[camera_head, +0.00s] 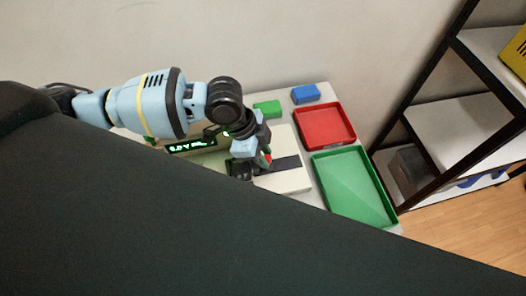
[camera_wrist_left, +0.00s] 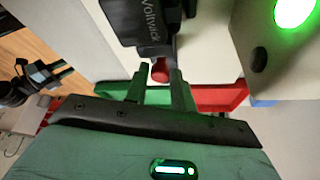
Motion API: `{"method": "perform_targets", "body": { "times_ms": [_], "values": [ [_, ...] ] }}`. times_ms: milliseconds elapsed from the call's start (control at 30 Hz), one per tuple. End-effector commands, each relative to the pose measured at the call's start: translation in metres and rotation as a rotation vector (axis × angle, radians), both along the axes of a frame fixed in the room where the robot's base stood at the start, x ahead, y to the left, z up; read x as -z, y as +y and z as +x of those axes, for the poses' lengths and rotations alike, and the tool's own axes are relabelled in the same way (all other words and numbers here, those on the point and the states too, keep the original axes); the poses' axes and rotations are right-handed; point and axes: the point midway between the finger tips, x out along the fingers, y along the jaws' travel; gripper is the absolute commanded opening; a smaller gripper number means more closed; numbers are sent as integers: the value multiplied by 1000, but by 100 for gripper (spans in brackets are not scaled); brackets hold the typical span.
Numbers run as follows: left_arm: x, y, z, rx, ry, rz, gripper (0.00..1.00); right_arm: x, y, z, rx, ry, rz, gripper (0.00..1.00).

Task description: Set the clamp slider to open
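The clamp slider seems to be the small red knob (camera_wrist_left: 160,70) below a black device marked "Voltvick" (camera_wrist_left: 155,22) in the left wrist view. A small red spot also shows at my gripper in the head view (camera_head: 267,158). My left gripper (camera_wrist_left: 158,82) is open, with one finger on each side of the red knob and a small gap between them. In the head view my left gripper (camera_head: 251,168) points down over a white box with a dark strip (camera_head: 285,180). The slider's setting cannot be read. A black and light-blue part (camera_wrist_left: 35,78) at far left may be my right arm.
A red tray (camera_head: 354,124) and a green tray (camera_head: 391,209) lie right of the white box. A blue block (camera_head: 305,93) and a green block (camera_head: 267,109) lie behind. A green-lit display (camera_head: 192,146) stands left of my gripper. A shelf (camera_head: 448,125) stands at right.

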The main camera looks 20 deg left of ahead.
Motion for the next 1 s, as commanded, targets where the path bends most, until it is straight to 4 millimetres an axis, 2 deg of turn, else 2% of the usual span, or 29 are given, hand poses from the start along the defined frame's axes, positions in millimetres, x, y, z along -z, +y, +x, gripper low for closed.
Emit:
{"method": "perform_targets", "body": {
  "times_ms": [33,167,200,433,700,1000],
  "values": [
    [0,0,0,0,0,0,18,0,0,0,-1,0,-1,36],
    [0,0,0,0,0,0,1,0,-1,0,-4,-1,-3,36],
    [0,0,0,0,0,0,0,0,-2,0,-5,-1,-5,36],
    [0,-2,1,1,-1,-1,0,0,-3,0,-10,-2,-8,36],
    [-1,-24,17,1,-2,-2,0,-5,-3,4,-10,-13,-9,36],
    [0,-27,18,0,-2,-5,0,-4,-3,3,-8,-11,-7,36]
  ]
}}
